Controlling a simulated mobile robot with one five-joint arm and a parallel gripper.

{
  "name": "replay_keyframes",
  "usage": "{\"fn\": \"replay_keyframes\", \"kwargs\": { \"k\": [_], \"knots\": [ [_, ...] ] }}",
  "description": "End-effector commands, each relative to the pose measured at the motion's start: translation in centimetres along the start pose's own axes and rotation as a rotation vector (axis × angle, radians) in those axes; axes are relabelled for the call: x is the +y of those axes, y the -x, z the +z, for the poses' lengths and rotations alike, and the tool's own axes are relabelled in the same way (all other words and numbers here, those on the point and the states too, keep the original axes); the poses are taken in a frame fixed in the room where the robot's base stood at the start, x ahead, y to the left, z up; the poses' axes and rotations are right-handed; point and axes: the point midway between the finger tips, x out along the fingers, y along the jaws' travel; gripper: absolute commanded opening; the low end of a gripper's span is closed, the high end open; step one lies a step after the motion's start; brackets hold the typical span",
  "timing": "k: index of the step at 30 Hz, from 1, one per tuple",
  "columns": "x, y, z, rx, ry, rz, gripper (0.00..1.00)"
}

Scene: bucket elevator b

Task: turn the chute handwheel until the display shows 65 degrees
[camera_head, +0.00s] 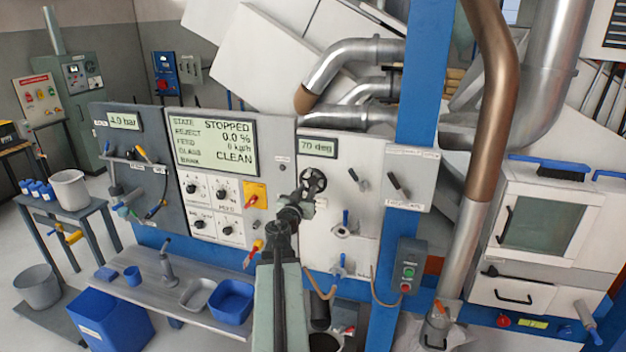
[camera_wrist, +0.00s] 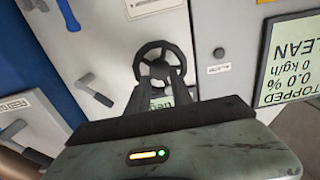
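The chute handwheel (camera_head: 314,181) is a small black spoked wheel on the white panel, below the angle display (camera_head: 317,147), which reads 70 deg. In the wrist view the handwheel (camera_wrist: 162,62) shows just beyond my gripper (camera_wrist: 162,82). My gripper's two dark fingers reach to the lower part of the wheel, one on each side. The wheel's lower rim and hub are partly hidden there, and I cannot tell whether the fingers touch it. In the head view my gripper (camera_head: 303,196) is at the wheel, and its fingers are hard to make out.
A large display (camera_head: 213,144) reads STOPPED, 0.0 % and CLEAN. Black levers (camera_head: 359,180) and (camera_head: 398,184) sit right of the wheel. A blue column (camera_head: 424,90) stands further right. A bench with a blue bin (camera_head: 232,300) lies below left.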

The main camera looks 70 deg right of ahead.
Motion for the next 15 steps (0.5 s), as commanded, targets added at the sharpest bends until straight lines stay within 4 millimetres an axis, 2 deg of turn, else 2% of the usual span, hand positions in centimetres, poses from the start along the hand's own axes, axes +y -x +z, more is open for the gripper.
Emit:
{"fn": "replay_keyframes", "kwargs": {
  "k": [9,12,15],
  "knots": [
    [-0.1,-5.8,0.0,-0.001,0.0,0.001,0.27],
    [-0.1,-6.9,0.0,-0.001,0.0,0.0,0.27],
    [-0.1,-7.1,0.0,-0.001,0.0,0.0,0.27]
  ]
}}
